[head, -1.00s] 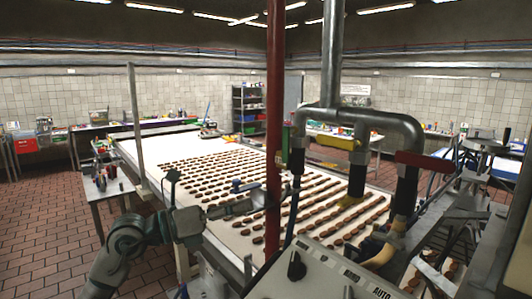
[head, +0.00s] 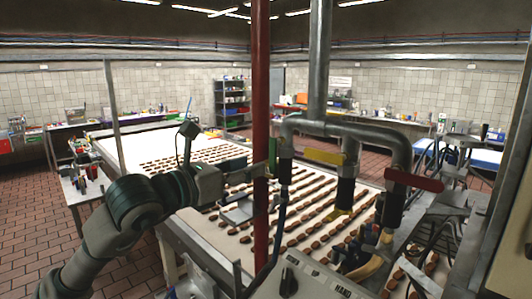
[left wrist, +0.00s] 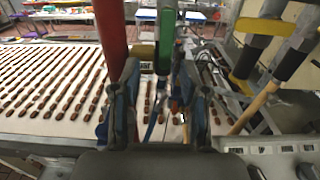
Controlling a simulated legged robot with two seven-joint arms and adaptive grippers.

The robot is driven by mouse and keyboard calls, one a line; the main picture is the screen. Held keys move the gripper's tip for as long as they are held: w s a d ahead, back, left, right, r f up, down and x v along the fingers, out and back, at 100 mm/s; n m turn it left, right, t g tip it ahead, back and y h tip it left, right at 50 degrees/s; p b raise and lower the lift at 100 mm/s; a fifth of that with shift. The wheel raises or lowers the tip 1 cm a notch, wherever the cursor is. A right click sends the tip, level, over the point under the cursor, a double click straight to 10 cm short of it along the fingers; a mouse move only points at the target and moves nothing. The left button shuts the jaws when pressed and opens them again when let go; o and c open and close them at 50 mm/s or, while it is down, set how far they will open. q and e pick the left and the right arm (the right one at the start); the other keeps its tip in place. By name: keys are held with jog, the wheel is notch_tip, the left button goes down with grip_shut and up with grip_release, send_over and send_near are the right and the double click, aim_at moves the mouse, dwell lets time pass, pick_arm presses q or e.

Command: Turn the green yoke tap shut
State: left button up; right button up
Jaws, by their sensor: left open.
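The green tap handle (head: 273,157) is on the leftmost drop of the grey pipe yoke (head: 350,131), just right of the red post. It looks like a narrow upright strip in the head view. In the left wrist view the green handle (left wrist: 167,42) stands ahead, between the lines of my two fingers. My left gripper (head: 245,188) is open and empty, left of the handle, with the red post partly in front of its fingertips. It also shows in the left wrist view (left wrist: 160,82). I cannot tell whether a finger touches the handle. My right gripper is out of view.
The red post (head: 260,80) stands close to my left gripper. A yellow handle (head: 325,157) and a red handle (head: 414,180) sit on the other drops. A control box (head: 315,281) is below. The white belt (head: 130,150) carries rows of brown biscuits.

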aim_at(271, 160)
pick_arm(q)
jog(key=x, duration=0.2)
jog(key=p+x, duration=0.1)
jog(key=x, duration=0.3)
jog(key=shift+s+d, duration=0.3)
jog(key=shift+d, duration=0.4)
jog(key=shift+a, duration=0.25)
jog(key=c, duration=0.4)
jog(key=shift+a, duration=0.25)
jog(key=c, duration=0.4)
jog(key=shift+a, duration=0.1)
grip_shut()
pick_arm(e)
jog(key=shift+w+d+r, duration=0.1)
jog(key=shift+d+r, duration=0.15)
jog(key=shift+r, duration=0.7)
